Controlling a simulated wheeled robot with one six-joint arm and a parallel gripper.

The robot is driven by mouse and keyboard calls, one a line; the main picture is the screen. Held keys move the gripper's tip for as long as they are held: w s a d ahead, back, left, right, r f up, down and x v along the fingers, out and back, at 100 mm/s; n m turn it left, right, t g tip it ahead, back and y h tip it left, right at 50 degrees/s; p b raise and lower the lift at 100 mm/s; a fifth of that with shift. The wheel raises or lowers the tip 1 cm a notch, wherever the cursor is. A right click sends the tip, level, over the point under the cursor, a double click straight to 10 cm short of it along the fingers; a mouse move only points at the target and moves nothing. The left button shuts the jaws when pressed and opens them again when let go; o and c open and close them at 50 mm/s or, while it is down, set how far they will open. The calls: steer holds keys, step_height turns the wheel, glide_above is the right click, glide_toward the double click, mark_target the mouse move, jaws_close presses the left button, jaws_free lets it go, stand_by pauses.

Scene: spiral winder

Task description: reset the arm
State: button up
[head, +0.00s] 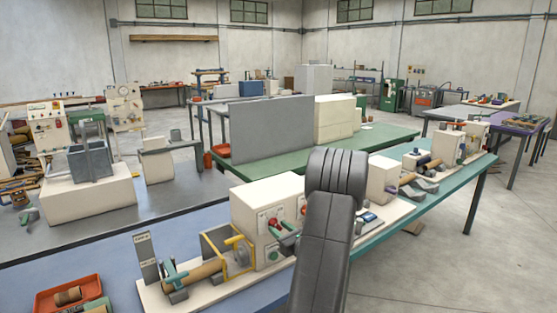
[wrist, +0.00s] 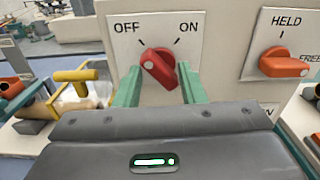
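My gripper (wrist: 158,78) shows in the wrist view as two teal fingers standing apart, one on each side of a red knob (wrist: 158,66). The knob sits on a white plate (wrist: 197,22) marked OFF and ON, and its handle tilts up-left toward the OFF side. I cannot tell whether either finger touches it.
A yellow frame (head: 238,251) stands left of the box beside a brown roll (head: 197,276). A red tray (head: 70,293) is at lower left. Open floor (head: 450,275) lies at right.

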steer(key=shift+r+m+p, duration=0.25)
steer(key=shift+m+p, duration=0.65)
steer(key=shift+p, duration=0.8)
steer(key=b+v, duration=0.3)
steer(key=v, duration=0.6)
steer(key=shift+s+d+f, duration=0.15)
steer(key=shift+s+f, duration=0.05)
steer(key=shift+f, duration=0.05)
